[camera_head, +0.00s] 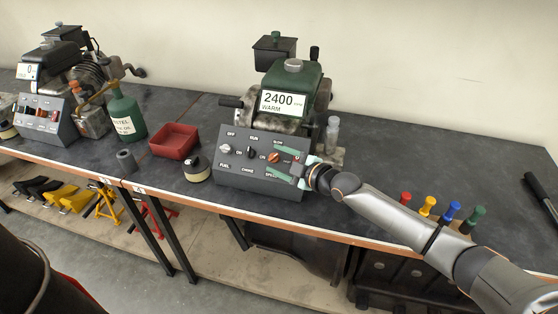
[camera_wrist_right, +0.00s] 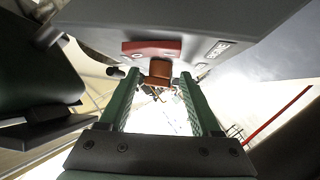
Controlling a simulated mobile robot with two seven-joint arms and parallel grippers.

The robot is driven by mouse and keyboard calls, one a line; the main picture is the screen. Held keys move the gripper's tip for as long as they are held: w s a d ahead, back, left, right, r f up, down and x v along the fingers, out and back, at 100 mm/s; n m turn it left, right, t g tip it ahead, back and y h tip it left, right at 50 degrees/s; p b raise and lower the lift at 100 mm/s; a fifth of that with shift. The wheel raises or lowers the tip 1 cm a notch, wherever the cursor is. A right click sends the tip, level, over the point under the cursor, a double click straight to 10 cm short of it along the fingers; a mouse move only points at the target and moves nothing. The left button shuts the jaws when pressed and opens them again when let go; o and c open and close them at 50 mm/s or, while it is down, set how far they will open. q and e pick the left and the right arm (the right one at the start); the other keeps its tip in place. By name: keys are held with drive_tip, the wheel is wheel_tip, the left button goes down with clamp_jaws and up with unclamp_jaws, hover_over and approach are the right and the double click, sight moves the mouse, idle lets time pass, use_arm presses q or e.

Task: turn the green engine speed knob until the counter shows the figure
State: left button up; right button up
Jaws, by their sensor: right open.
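The engine with the green tank (camera_head: 293,80) stands on the bench, and its counter (camera_head: 284,103) reads 2400 with WARM below. In front of it is a grey control panel (camera_head: 232,178) with several knobs. The speed knob (camera_head: 273,157), at the panel's right, looks orange-red. My right gripper (camera_head: 279,160) reaches in from the right with its green fingers open, one above and one below the knob. In the right wrist view an orange-brown knob (camera_wrist_right: 158,72) shows between the fingertips (camera_wrist_right: 160,80). I cannot tell whether they touch it. My left gripper is not in view.
A red tray (camera_head: 174,141), a green bottle (camera_head: 126,114) and a small round can (camera_head: 196,168) stand left of the panel. A second engine's panel (camera_head: 42,118) is farther left. Several coloured-handled tools (camera_head: 428,205) stand at the bench's front right. The bench's back right is clear.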

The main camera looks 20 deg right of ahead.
drive_tip(key=shift+f, duration=0.1)
clamp_jaws()
idle(0.4)
drive_tip(key=shift+s+a, duration=0.1)
